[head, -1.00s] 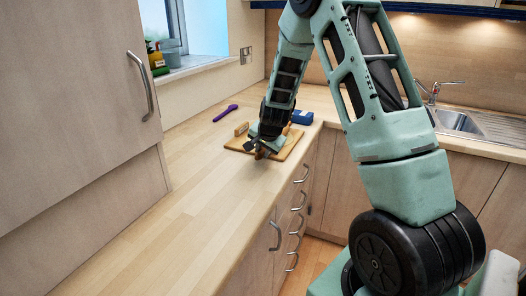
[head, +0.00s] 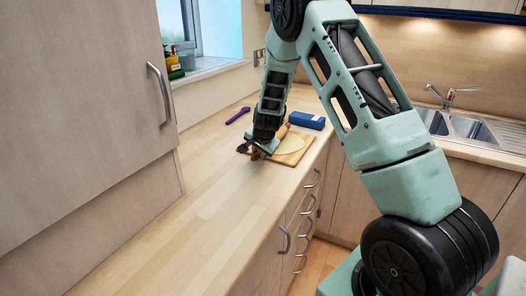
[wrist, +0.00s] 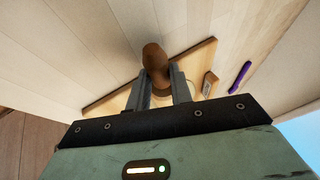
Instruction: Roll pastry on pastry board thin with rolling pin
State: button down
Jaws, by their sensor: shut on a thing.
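The pastry board (head: 298,160) lies on the worktop near its front edge, and its edge also shows in the wrist view (wrist: 108,102). The pastry (head: 292,144) is a pale, flat, rounded sheet on the board, partly hidden by my arm. My gripper (head: 262,147) is low over the left part of the board. It is shut on the brown wooden rolling pin (wrist: 154,60), whose rounded end sticks out between the fingers in the wrist view. Part of the pin also shows beside my wrist in the head view (head: 283,130). Whether the pin touches the pastry is hidden.
A blue box (head: 306,120) stands behind the board. A purple utensil (head: 238,115) lies on the worktop to the left. A small wooden block (wrist: 209,84) is near the board in the wrist view. The worktop (head: 200,220) in front is clear. A sink (head: 470,129) is at the right.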

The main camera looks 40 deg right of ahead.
jog(key=shift+w+a+f+p, duration=0.1)
jog(key=shift+w+a+p, duration=0.3)
jog(key=shift+w, duration=0.3)
jog(key=shift+w+a+f+p, duration=0.1)
jog(key=shift+w+a+p, duration=0.25)
jog(key=shift+w, duration=0.35)
jog(key=shift+s+d+b, duration=0.25)
jog(key=shift+s+b, duration=0.05)
jog(key=shift+s+d+r+b, duration=0.1)
jog(key=shift+s+d+b, duration=0.2)
jog(key=shift+s, duration=0.3)
jog(key=shift+s+d+b, duration=0.15)
jog(key=shift+s+b, duration=0.2)
jog(key=shift+s, duration=0.25)
jog(key=shift+s+d+b, duration=0.45)
jog(key=shift+s+b, duration=0.35)
jog(key=shift+s, duration=0.25)
jog(key=shift+s+d+b, duration=0.45)
jog(key=shift+s+b, duration=0.3)
jog(key=shift+s, duration=0.25)
jog(key=shift+s+d+b, duration=0.45)
jog(key=shift+s+b, duration=0.35)
jog(key=shift+s, duration=0.25)
jog(key=shift+r, duration=0.2)
jog(key=shift+w+r+p, duration=0.1)
jog(key=shift+r+p, duration=2)
jog(key=shift+r, duration=0.35)
